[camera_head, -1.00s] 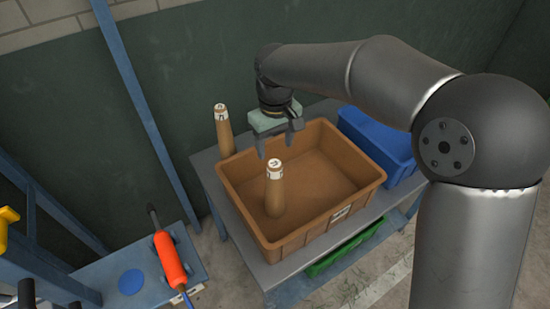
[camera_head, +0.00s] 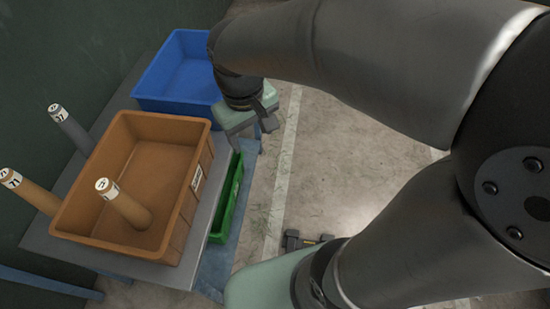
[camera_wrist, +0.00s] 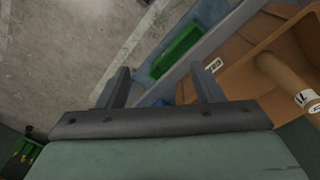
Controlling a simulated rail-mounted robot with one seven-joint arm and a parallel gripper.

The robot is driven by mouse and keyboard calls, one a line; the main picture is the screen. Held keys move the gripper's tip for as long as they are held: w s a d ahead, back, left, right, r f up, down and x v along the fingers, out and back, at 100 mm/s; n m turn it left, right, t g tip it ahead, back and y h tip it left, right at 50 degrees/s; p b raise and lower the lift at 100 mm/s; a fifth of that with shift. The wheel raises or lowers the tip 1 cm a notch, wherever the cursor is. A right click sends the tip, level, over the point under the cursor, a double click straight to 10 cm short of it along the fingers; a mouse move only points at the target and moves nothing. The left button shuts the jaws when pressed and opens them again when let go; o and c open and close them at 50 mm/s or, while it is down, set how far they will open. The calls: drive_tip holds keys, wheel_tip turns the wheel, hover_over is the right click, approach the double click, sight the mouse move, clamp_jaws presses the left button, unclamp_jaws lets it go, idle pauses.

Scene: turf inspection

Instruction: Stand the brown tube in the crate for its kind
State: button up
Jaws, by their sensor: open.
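A brown tube (camera_head: 130,209) with a pale marked top stands in the brown crate (camera_head: 180,225), near its front wall. The wrist view also shows this tube (camera_wrist: 284,78) and part of the crate (camera_wrist: 246,40) at the right. A second brown tube (camera_head: 32,193) stands outside the crate, at its left. My gripper (camera_head: 262,122) is to the right of the brown crate and clear of it. In the wrist view its two fingers (camera_wrist: 163,80) are apart with nothing held between them.
A blue crate (camera_head: 150,103) stands behind the brown one. A grey tube (camera_head: 72,131) stands left of the brown crate. A green crate (camera_head: 219,232) is lower, beneath the grey table (camera_head: 58,248). Open floor (camera_head: 310,165) lies to the right.

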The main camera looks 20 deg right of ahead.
drive_tip(key=s+d+f+m, duration=0.3)
drive_tip(key=s+d, duration=0.4)
drive_tip(key=s, duration=0.1)
drive_tip(key=shift+s+d+f+m+y, duration=0.15)
drive_tip(key=shift+d+m+y, duration=0.15)
drive_tip(key=shift+m, duration=0.1)
idle(1.5)
wheel_tip(320, 180, up, 7)
drive_tip(key=p, duration=0.6)
drive_tip(key=shift+t, duration=0.3)
wheel_tip(320, 180, up, 7)
drive_tip(key=p, duration=0.5)
